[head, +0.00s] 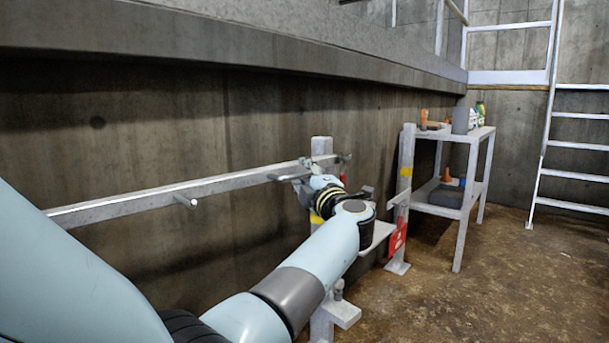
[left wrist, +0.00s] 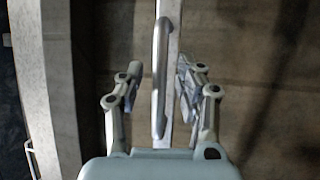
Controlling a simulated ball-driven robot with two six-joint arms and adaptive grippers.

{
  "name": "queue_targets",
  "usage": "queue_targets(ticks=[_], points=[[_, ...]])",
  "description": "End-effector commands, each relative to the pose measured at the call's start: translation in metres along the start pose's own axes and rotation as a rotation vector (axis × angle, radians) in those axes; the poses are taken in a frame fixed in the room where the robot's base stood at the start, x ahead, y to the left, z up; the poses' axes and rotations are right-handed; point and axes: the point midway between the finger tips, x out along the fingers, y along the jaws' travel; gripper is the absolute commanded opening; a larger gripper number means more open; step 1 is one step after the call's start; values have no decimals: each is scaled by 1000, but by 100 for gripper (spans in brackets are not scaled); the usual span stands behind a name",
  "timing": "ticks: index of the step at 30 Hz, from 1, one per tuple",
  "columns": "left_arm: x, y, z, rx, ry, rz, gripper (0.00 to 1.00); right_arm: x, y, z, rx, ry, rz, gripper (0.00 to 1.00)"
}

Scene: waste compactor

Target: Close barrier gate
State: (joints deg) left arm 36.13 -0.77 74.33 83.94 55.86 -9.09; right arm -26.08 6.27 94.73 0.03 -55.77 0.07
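The barrier gate is a long grey metal bar (head: 120,204) running along the concrete wall to a post (head: 322,147) with a yellow band. A short peg (head: 186,201) sticks out of the bar. My left gripper (head: 303,183) is at the bar's far end, beside the post, partly hidden by its own wrist. In the left wrist view, a curved handle (left wrist: 160,78) on the bar (left wrist: 174,20) lies between the two fingers of my left gripper (left wrist: 157,90). The fingers are apart, with gaps on both sides of the handle. My right gripper is not in view.
A second post (head: 405,170) with a red sign (head: 397,240) stands right of the first. Beyond it is a grey shelf (head: 462,215) with small items, and a white ladder (head: 570,145). The concrete ledge (head: 250,45) overhangs the bar. The brown floor at right is clear.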

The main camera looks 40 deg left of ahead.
Motion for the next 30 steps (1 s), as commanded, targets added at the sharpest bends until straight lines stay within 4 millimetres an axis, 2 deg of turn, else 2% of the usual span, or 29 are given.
queue_targets(ticks=[1, 8, 22, 24, 27, 30], points=[[0, 0, 0, 0, 0, 0, 28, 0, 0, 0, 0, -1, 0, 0], [0, 0, 0, 0, 0, 0, 0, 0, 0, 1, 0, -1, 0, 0], [2, -1, -1, 0, 4, 1, 0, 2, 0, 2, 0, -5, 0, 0], [11, -3, -4, 4, 18, 2, 0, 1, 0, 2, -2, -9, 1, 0], [32, -8, -11, 12, 51, 1, 0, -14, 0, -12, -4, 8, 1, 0], [51, -12, -19, 18, 85, -2, 0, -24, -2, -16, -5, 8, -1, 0]])
